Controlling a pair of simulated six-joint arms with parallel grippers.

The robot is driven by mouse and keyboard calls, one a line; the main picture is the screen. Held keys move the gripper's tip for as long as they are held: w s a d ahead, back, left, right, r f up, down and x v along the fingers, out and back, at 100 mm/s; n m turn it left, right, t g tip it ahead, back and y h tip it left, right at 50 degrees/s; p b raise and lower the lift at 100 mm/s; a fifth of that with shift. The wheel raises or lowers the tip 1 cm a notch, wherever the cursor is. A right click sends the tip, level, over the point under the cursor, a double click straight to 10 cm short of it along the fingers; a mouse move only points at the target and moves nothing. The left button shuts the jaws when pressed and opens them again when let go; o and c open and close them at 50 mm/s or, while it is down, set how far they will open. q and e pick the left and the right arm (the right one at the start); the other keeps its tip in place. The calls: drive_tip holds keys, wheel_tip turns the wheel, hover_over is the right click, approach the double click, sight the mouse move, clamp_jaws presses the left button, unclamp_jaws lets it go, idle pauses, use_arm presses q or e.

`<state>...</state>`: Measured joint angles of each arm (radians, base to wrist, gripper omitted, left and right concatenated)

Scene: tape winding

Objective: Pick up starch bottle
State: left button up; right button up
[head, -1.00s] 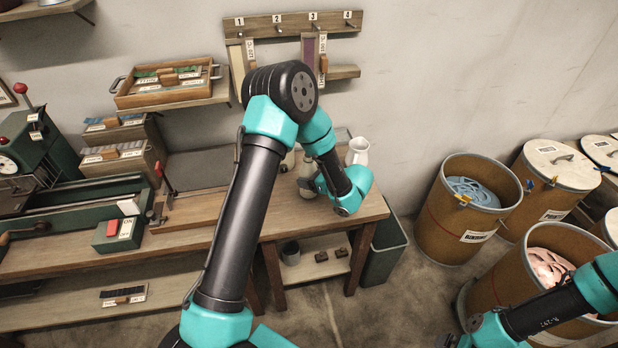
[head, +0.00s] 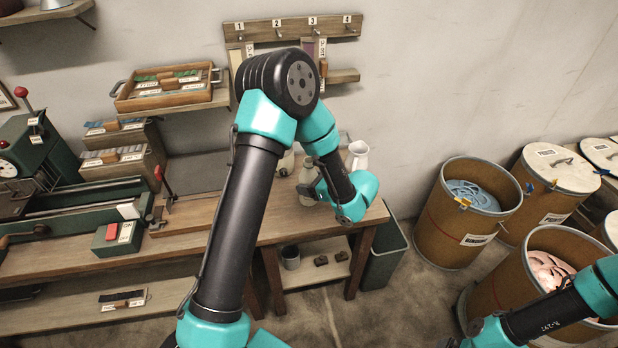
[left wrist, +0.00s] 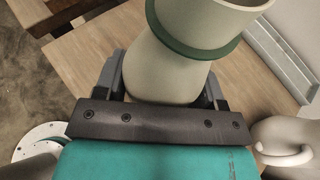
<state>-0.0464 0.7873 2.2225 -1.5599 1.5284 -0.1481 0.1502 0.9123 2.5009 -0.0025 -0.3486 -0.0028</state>
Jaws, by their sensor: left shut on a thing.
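The starch bottle (left wrist: 165,70) is pale cream with a dark green ring below its wide mouth. In the left wrist view it stands between the two fingers of my left gripper (left wrist: 162,88), which is shut on it around the body. In the head view the bottle (head: 308,178) shows above the workbench top, beside my left gripper (head: 313,190), with the arm partly in front. I cannot tell whether its base touches the bench. My right arm enters at the lower right, and its gripper is out of the picture.
A white jug (head: 357,155) stands close by on the wooden workbench (head: 285,228). A numbered peg rail (head: 295,28) hangs on the wall behind. Open drums (head: 465,240) stand to the right.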

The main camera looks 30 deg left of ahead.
use_arm(q)
drive_tip(key=s+d+r, duration=0.1)
drive_tip(key=s+d, duration=0.5)
drive_tip(key=s, duration=0.3)
drive_tip(key=shift+s, duration=0.35)
drive_tip(key=shift+a, duration=0.1)
idle(1.0)
